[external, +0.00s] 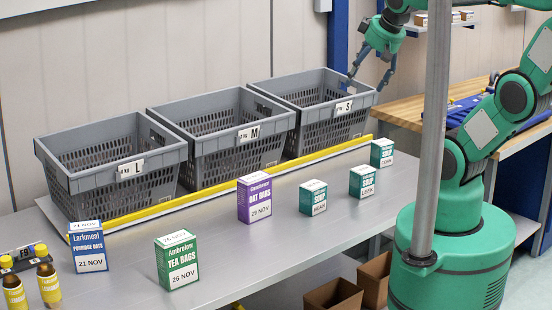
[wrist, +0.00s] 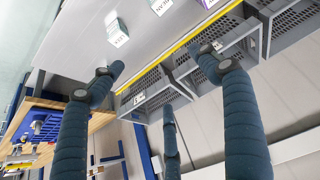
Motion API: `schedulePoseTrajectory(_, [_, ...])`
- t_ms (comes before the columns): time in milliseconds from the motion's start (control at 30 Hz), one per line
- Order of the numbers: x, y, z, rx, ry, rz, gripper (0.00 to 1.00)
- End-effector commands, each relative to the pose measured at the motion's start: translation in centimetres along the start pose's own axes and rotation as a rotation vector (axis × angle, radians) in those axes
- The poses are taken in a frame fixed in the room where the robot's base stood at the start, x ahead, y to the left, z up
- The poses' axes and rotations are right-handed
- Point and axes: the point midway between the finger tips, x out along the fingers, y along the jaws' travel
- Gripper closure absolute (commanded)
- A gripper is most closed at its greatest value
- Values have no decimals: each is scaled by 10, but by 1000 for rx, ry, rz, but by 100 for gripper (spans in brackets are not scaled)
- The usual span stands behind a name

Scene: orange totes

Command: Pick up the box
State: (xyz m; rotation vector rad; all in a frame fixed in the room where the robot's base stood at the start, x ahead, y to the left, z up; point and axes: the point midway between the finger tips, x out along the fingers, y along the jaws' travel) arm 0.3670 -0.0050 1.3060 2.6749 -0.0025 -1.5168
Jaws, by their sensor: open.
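Several cartons stand on the grey table: a blue porridge oats box (external: 88,247), a green tea bags box (external: 177,262), a purple oat bags box (external: 254,198) and three small teal-and-white boxes, the nearest (external: 313,197), the middle (external: 362,181) and the farthest (external: 382,152). Which box is meant cannot be told. My gripper (external: 372,66) is open and empty, high above the back right corner of the S crate, apart from every box. In the wrist view its dark fingers (wrist: 160,78) are spread wide; a small teal-and-white box (wrist: 117,32) lies beyond them.
Three grey crates marked L (external: 130,168), M (external: 248,133) and S (external: 343,107) stand behind a yellow strip (external: 215,187). Bottles with yellow caps (external: 47,282) stand at front left. A grey post (external: 433,130) rises at right. A wooden bench (external: 405,110) is behind.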

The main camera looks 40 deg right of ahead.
Motion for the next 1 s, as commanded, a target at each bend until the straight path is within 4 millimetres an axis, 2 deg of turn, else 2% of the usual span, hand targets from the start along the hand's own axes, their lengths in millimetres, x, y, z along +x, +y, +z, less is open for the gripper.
schedulePoseTrajectory(267, [60, -10, -74, -168, 113, 40, 24])
schedulePoseTrajectory(467, [108, -44, -124, -322, 217, 21, 24])
schedulePoseTrajectory(600, [142, -80, -150, -435, 287, -23, 24])
schedulePoseTrajectory(733, [173, -123, -165, -537, 350, -86, 24])
schedulePoseTrajectory(900, [209, -188, -170, -667, 425, -202, 24])
schedulePoseTrajectory(1000, [228, -229, -162, -736, 463, -287, 24])
